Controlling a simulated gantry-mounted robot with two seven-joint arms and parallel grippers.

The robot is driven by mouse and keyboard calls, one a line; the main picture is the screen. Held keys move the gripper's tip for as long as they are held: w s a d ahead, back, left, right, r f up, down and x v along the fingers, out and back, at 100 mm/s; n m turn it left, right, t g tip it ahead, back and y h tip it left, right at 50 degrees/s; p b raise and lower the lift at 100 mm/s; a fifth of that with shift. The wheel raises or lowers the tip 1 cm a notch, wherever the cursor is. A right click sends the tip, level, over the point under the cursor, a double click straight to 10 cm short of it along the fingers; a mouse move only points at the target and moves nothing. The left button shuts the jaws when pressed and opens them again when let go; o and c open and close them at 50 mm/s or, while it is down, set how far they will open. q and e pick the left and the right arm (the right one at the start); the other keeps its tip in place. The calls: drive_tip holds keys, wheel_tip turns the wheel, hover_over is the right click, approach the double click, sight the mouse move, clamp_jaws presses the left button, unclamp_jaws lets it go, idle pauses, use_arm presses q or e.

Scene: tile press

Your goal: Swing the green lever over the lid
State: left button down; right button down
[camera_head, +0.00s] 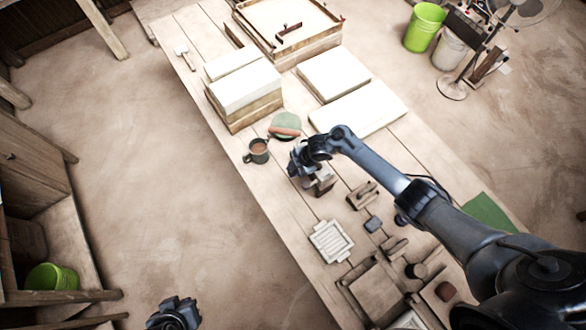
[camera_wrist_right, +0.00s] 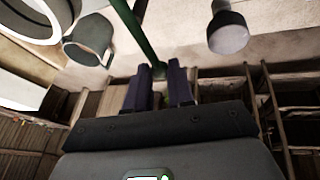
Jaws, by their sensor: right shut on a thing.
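The green lever (camera_wrist_right: 134,27) runs down from the top edge in the right wrist view. Its lower end reaches between the two dark fingers of my right gripper (camera_wrist_right: 161,70), which is shut on it. In the head view my right gripper (camera_head: 300,168) is over the table beside a small wooden block (camera_head: 323,186). The wrist and fingers hide the lever there, and I cannot make out the lid. A dark part of my left arm (camera_head: 174,314) shows at the bottom edge; its fingers cannot be made out.
A dark mug (camera_head: 257,151) and a round green item (camera_head: 286,124) are close to my right gripper. A white-topped stack (camera_head: 243,100) stands behind them. A pale slatted tray (camera_head: 330,241) and several wooden tools lie nearer.

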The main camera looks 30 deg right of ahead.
drive_tip(key=c, duration=1.3)
unclamp_jaws()
drive_tip(key=shift+o, duration=0.2)
drive_tip(key=p+v, duration=0.1)
drive_tip(key=v, duration=0.9)
drive_tip(key=shift+s+d+r, duration=0.15)
drive_tip(key=shift+r, duration=0.15)
drive_tip(key=shift+f, duration=0.1)
